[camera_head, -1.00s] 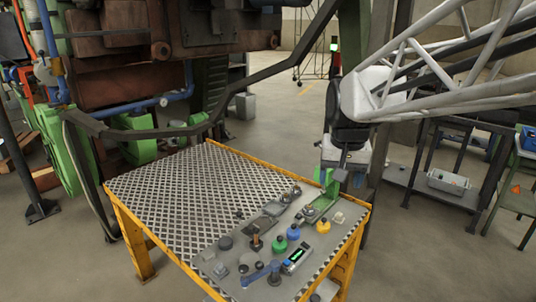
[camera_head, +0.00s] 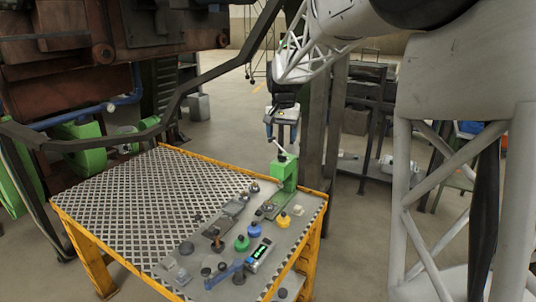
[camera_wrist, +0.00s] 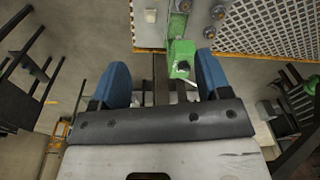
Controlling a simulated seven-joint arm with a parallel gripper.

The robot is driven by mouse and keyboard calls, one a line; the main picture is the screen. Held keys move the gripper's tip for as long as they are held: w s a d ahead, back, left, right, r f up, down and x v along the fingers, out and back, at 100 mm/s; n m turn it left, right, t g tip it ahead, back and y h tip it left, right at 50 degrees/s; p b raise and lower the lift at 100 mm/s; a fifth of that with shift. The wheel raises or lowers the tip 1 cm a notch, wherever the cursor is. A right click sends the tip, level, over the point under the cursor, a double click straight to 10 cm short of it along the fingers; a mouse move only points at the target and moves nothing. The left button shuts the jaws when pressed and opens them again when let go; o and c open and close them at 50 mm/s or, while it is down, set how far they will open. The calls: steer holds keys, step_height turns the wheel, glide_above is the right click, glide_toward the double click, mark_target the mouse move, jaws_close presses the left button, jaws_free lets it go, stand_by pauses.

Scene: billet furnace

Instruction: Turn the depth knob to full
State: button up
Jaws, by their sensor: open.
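I cannot read any labels, so I cannot tell which is the depth knob. My gripper (camera_head: 283,130), with blue fingers, is open and empty. It hangs above and behind the panel's far right corner, apart from all the knobs.
A green box with a pale lever (camera_head: 284,174) stands at the panel's far corner below my gripper; it also shows in the wrist view (camera_wrist: 181,58). The patterned tabletop (camera_head: 135,207) is clear.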

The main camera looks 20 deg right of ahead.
steer(key=w+d+f+m, duration=0.1)
steer(key=w+d+f, duration=0.1)
steer(key=w, duration=0.4)
steer(key=w+d+f, duration=0.2)
steer(key=w+f, duration=0.1)
steer(key=w, duration=0.3)
steer(key=m+g, duration=0.1)
steer(key=m, duration=0.1)
glide_toward(282, 158)
steer(key=shift+w+d+f, duration=0.15)
steer(key=shift+w+d, duration=0.05)
steer(key=shift+w, duration=0.2)
steer(key=shift+f, duration=0.1)
steer(key=shift+f, duration=3.8)
steer(key=c, duration=0.9)
